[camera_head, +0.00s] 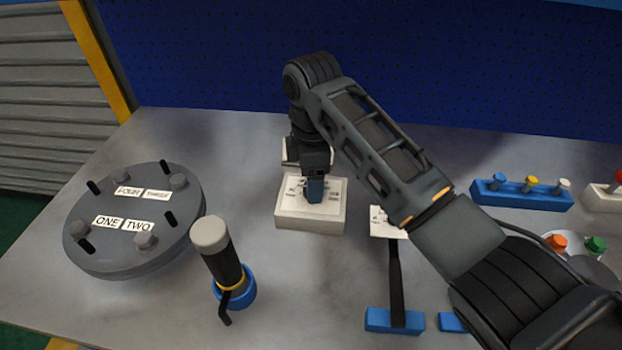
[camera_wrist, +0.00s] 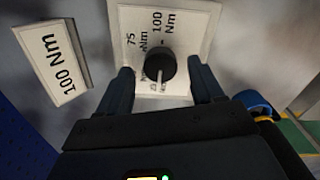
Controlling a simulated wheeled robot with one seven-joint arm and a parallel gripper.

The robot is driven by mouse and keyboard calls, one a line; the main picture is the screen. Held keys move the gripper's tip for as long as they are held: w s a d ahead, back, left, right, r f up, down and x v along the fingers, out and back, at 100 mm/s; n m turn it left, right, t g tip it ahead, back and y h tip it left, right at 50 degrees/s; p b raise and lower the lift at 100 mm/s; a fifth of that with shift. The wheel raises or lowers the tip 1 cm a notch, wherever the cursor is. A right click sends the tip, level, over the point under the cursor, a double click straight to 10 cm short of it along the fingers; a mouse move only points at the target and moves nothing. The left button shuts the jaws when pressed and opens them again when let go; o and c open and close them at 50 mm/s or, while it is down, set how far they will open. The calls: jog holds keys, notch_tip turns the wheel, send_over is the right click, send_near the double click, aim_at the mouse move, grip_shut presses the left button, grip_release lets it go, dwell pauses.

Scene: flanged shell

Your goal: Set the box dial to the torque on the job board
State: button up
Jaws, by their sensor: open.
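The white dial box (camera_head: 310,219) stands on the table below my gripper (camera_head: 315,190). In the wrist view the box (camera_wrist: 195,18) shows the labels 75 Nm and 100 Nm, with other lettering partly hidden lower down. Its round black dial (camera_wrist: 160,64) has a pale mark pointing toward the bottom of the picture, away from the 100 Nm label. My open gripper (camera_wrist: 161,82) has one finger on each side of the dial; I cannot tell whether they touch it. The job board (camera_wrist: 52,60) reads 100 Nm and stands beside the box.
A round grey flange (camera_head: 135,262) with bolts and number labels lies at left. A grey-capped tool (camera_head: 211,236) stands in a blue ring holder (camera_head: 236,292). A blue rack (camera_head: 520,196) with coloured pegs is at right. A black-stemmed stand (camera_head: 395,320) is front right.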

jog(key=shift+f, duration=0.65)
jog(key=c, duration=1.1)
